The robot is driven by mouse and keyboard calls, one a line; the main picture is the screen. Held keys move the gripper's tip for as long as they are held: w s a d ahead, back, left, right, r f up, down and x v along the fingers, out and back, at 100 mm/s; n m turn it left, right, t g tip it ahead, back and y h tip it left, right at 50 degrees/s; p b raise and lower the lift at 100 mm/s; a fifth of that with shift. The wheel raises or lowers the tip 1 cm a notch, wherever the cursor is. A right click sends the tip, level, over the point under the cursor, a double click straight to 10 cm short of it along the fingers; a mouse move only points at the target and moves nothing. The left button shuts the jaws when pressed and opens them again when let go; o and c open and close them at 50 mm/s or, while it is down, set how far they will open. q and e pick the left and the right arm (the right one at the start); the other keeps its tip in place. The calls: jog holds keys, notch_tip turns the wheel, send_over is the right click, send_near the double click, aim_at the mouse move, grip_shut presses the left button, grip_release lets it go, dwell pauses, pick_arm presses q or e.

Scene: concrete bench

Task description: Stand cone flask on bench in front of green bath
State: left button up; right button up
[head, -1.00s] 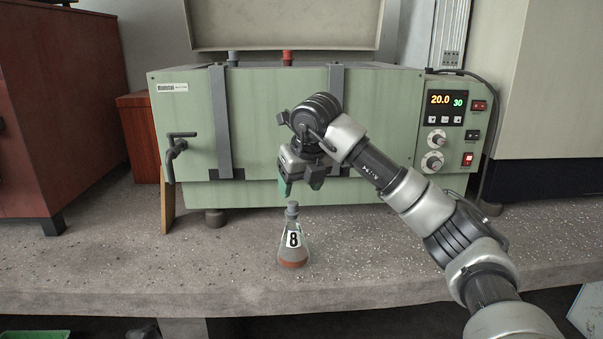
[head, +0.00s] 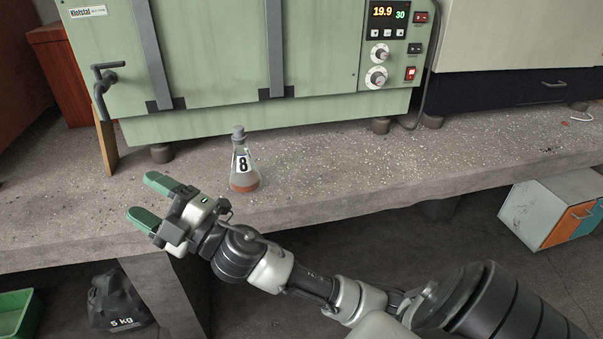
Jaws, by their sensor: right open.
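The cone flask (head: 244,171) stands upright on the concrete bench (head: 330,172), in front of the green bath (head: 225,85). It has a grey stopper, a label with the number 8 and a reddish-brown liquid at the bottom. My right gripper (head: 155,199) is open and empty, to the left of the flask and nearer the bench's front edge, apart from the flask. Its two green finger pads point to the left. My left gripper is not in view.
A black 5 kg bag (head: 119,301) and a green crate (head: 17,314) are on the floor at lower left. A cabinet with orange and teal fronts (head: 566,224) stands on the floor at right.

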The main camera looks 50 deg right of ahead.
jog(key=s+d+f+m+g+h, duration=0.35)
jog(key=f+m+h, duration=0.3)
jog(key=f, duration=0.25)
jog(key=s+d+f+m+g+h, duration=0.3)
jog(key=s+d+f+m+h, duration=0.1)
jog(key=f+m+h, duration=0.3)
jog(key=s+f+m+g+y, duration=0.1)
jog(key=s+f+g, duration=0.4)
jog(key=s, duration=0.4)
jog(key=s+f+m+g+y, duration=0.1)
jog(key=s+f+g, duration=0.4)
jog(key=s, duration=0.5)
notch_tip(320, 180, down, 2)
jog(key=shift+a+f+y, duration=0.2)
jog(key=shift+y, duration=0.15)
